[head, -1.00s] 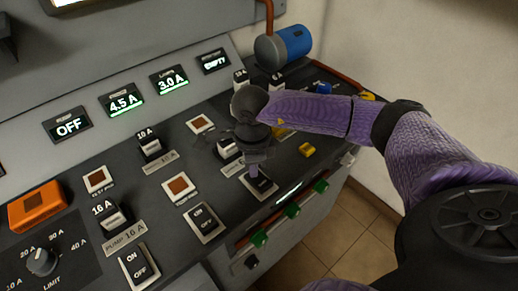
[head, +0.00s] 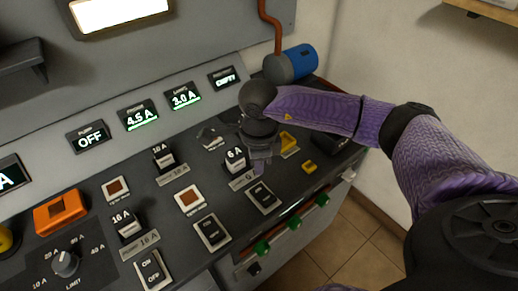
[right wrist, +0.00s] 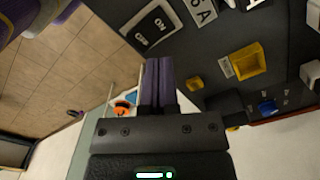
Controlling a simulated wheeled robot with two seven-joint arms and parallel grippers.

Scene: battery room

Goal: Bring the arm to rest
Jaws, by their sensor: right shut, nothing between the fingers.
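My right arm, in purple sleeving, comes in from the right of the head view. Its gripper (head: 258,168) is over the sloped dark panel (head: 85,194), beside the 6 A breaker (head: 235,158) and just above a rocker switch (head: 263,196). In the right wrist view its two purple fingers (right wrist: 160,82) are together with nothing between them. A rocker switch marked ON and OFF (right wrist: 152,28) lies beyond them. The wrist hides part of the panel behind it. My left gripper is not in view.
Displays read OFF (head: 90,137), 4.5 A (head: 138,117), 3.0 A (head: 182,97) and EMPTY (head: 224,78). A yellow tray (right wrist: 246,62) sits on the panel. Green knobs (head: 293,224) line the front edge; open floor (head: 345,245) lies beyond.

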